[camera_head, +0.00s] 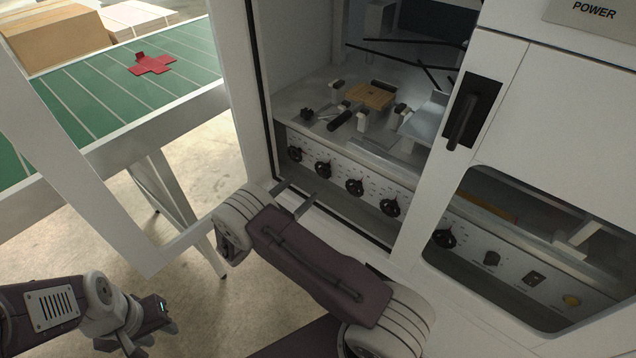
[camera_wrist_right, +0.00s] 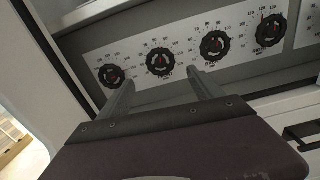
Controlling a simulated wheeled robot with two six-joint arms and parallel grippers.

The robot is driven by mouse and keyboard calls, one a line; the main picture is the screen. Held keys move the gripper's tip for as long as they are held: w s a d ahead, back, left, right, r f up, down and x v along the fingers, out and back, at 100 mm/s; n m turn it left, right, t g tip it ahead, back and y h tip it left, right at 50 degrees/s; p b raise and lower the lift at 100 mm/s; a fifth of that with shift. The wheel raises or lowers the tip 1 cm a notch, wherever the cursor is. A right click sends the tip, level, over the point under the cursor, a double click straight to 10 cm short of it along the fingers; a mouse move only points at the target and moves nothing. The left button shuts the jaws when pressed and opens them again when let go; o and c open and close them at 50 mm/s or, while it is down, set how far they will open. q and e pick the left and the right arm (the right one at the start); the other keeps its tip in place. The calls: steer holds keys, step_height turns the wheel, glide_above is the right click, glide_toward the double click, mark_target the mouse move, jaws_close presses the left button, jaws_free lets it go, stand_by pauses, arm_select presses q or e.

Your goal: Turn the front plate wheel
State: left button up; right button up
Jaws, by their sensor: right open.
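A row of black wheels with red pointers and printed scales runs along the machine's front panel. In the head view they are the first wheel (camera_head: 295,154), second wheel (camera_head: 323,170), third wheel (camera_head: 354,187) and fourth wheel (camera_head: 390,207). The right wrist view shows the first (camera_wrist_right: 111,75), second (camera_wrist_right: 160,62), third (camera_wrist_right: 214,46) and fourth (camera_wrist_right: 270,31). Their labels are too small to tell which is the front plate wheel. My right gripper (camera_head: 292,196) is open and empty, below the panel; in its wrist view the second wheel appears between the fingers. My left gripper (camera_head: 148,342) hangs low at left, its jaws unclear.
The machine's open door frame (camera_head: 128,225) stands at left. A closed cabinet door with a black handle (camera_head: 463,120) is right of the opening.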

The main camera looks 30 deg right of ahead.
mark_target(321, 171)
steer(key=b+x, duration=0.1)
steer(key=x, duration=0.8)
steer(key=shift+s+d+r, duration=0.1)
steer(key=c, duration=1.4)
